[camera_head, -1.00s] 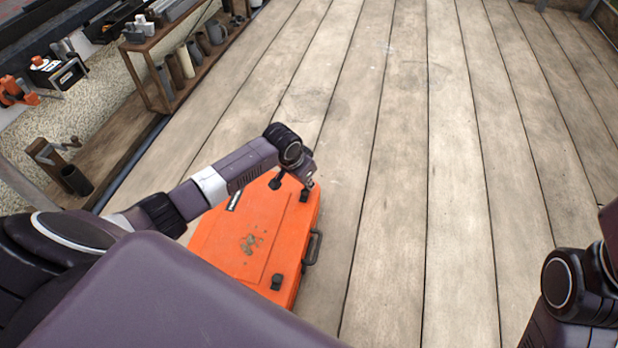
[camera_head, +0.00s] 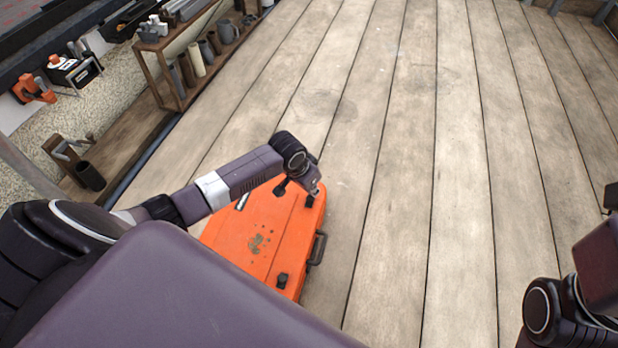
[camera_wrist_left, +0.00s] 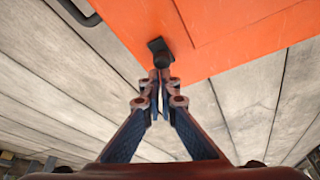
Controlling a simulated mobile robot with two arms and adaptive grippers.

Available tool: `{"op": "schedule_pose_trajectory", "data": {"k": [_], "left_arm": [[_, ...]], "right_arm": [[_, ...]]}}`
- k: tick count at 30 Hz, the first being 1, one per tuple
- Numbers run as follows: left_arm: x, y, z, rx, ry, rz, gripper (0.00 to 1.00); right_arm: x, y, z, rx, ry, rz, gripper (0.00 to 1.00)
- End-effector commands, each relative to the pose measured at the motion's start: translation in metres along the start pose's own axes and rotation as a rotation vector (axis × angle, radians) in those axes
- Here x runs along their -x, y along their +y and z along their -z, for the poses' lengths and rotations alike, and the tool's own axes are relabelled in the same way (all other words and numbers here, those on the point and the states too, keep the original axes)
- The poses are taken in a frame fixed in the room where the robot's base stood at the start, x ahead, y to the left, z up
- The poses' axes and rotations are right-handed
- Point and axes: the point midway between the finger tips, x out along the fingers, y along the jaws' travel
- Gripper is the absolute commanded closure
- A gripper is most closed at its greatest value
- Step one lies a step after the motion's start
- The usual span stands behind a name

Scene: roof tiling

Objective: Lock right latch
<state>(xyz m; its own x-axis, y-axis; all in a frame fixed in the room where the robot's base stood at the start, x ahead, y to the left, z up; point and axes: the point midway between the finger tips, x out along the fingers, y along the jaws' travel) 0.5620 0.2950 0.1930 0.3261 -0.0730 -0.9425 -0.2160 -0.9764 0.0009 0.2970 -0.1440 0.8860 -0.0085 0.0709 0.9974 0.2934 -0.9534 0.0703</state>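An orange case (camera_head: 262,238) lies on the plank floor, partly hidden by my left arm and body. A dark handle (camera_head: 318,248) is on its right side. A black latch (camera_head: 282,280) is at its near end; another black latch (camera_head: 307,201) is at its far end. My left gripper is at that far end, its fingers mostly hidden in the head view. In the left wrist view its fingertips (camera_wrist_left: 160,77) are together at the black latch (camera_wrist_left: 160,48); contact is unclear. Of my right arm, only links show at lower right.
A low rack (camera_head: 205,65) with several cylinders stands at upper left. An orange clamp-like tool (camera_head: 34,90) and a dark box-like tool (camera_head: 75,72) lie left of it. The plank floor (camera_head: 400,200) right of the case is clear.

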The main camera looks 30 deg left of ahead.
Motion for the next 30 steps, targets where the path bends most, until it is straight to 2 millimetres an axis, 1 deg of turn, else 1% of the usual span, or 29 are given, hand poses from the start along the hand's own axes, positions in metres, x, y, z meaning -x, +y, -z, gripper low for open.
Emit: {"op": "schedule_pose_trajectory", "data": {"k": [1,12,16,21,30], "left_arm": [[0.006,-0.001,-0.002,-0.002,-0.003,0.001,1.0],[0.075,-0.001,0.002,-0.003,0.007,0.002,1.0],[0.094,-0.001,0.002,-0.002,0.009,0.003,1.0],[0.107,0.0,0.002,-0.001,0.008,0.001,1.0],[0.109,0.0,0.002,-0.001,0.008,0.001,1.0]], "right_arm": [[0.0,0.0,0.0,0.0,0.0,0.0,1.0],[0.0,0.0,0.0,0.0,0.001,0.0,1.0],[0.0,0.0,0.0,0.0,0.001,0.0,1.0],[0.0,0.0,0.0,0.0,0.0,0.0,1.0],[0.0,0.0,0.0,0.0,0.0,0.0,1.0]]}}
